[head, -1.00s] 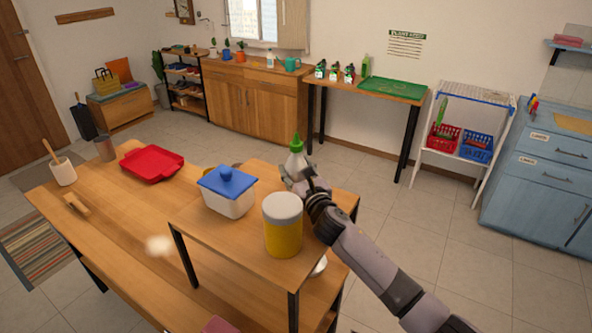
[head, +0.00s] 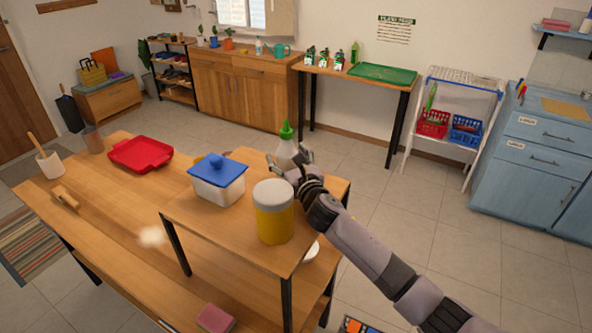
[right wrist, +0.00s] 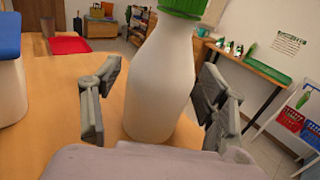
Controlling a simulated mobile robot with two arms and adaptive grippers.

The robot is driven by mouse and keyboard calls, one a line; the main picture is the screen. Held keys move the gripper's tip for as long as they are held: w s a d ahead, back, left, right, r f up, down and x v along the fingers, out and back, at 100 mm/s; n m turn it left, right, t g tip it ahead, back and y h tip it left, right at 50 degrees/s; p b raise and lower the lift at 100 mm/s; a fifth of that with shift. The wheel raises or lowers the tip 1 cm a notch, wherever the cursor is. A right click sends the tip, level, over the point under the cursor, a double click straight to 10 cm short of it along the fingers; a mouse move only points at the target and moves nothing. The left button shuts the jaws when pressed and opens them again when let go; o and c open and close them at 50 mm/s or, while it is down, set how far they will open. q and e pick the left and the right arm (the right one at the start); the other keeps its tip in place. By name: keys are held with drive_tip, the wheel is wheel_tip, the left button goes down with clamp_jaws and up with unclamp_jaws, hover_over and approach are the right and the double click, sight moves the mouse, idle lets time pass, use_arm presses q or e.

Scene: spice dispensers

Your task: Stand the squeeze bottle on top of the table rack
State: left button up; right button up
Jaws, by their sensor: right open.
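The squeeze bottle (head: 287,152), white with a green cap, stands upright on the table rack (head: 232,236) near its far end. My right gripper (head: 290,164) is open at the bottle. In the right wrist view the bottle (right wrist: 161,88) stands between the spread fingers (right wrist: 160,108), with visible gaps on both sides. Its base rests on the wooden top, and its cap is cut off by the upper edge there. My left gripper is not in view.
A white box with a blue lid (head: 218,184) and a yellow jar with a pale lid (head: 273,211) stand on the rack close to my right gripper. A red tray (head: 141,154) lies on the table at left. A pink block (head: 215,319) lies at the near edge.

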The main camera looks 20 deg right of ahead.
drive_tip(key=s, duration=0.3)
drive_tip(key=s+b, duration=0.1)
drive_tip(key=s, duration=0.2)
drive_tip(key=s+d, duration=0.1)
drive_tip(key=s, duration=0.3)
drive_tip(key=shift+f, duration=0.1)
drive_tip(key=shift+s+d, duration=0.1)
drive_tip(key=shift+s, duration=0.6)
